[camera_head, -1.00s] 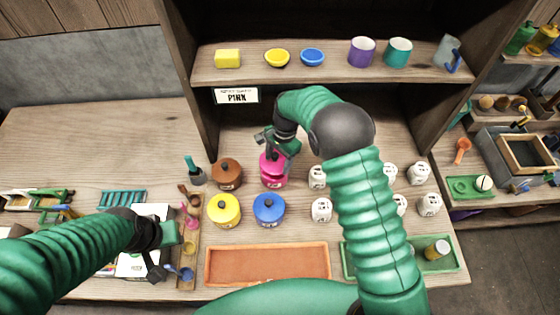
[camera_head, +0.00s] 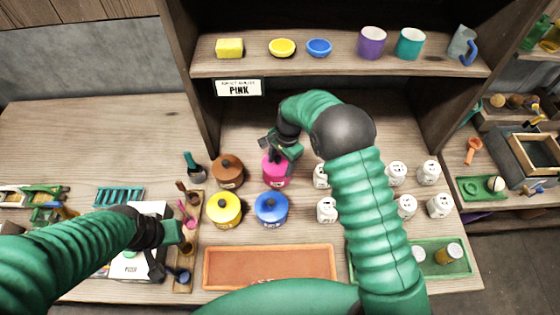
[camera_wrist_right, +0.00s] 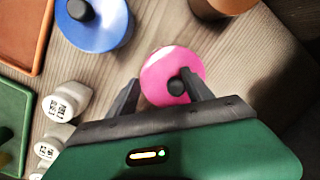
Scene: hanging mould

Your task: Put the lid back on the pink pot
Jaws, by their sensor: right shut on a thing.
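The pink pot (camera_head: 276,179) stands on the workbench behind the blue pot. My right gripper (camera_head: 276,150) is over it, pointing down, and partly hides its top. In the right wrist view the round pink lid (camera_wrist_right: 158,66) shows with its dark knob (camera_wrist_right: 178,86) between my right fingers, which are shut on the knob. The lid is at the pot's top; I cannot tell whether it is fully seated. My left gripper (camera_head: 168,262) hangs low over the left part of the bench, near the wooden spoon rack; its finger opening is unclear.
A brown pot (camera_head: 228,172), yellow pot (camera_head: 223,210) and blue pot (camera_head: 271,209) stand close by. Several white labelled jars (camera_head: 327,210) are to the right. An orange tray (camera_head: 270,266) and green tray (camera_head: 455,268) lie in front. A "PINK" sign (camera_head: 239,88) hangs from the shelf.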

